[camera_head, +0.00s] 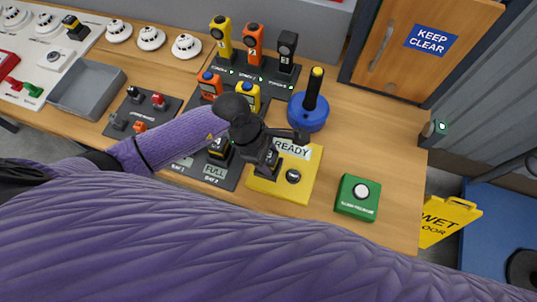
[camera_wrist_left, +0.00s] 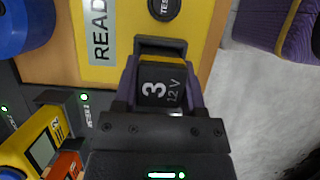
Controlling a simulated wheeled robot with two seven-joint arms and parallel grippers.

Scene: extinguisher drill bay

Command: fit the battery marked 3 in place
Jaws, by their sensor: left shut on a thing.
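The battery marked 3 (camera_wrist_left: 158,88) is a dark block with "3 12 V" on its face and a yellow band at its far end. My left gripper (camera_head: 271,163) is shut on it; the fingers grip its two sides in the left wrist view (camera_wrist_left: 161,100). The battery's far end is at the dark slot (camera_wrist_left: 161,42) of the yellow tester (camera_head: 306,178), which reads READY. I cannot tell whether it has entered the slot. In the head view the gripper hides the battery and slot. My right gripper is not in view.
A blue base with a black handle (camera_head: 309,110) stands behind the tester. A green button box (camera_head: 357,197) is to its right. A dark charger (camera_head: 214,173) with a FULL display is left. Several handheld devices stand in a rack (camera_head: 254,72) behind. A grey tray (camera_head: 87,87) is farther left.

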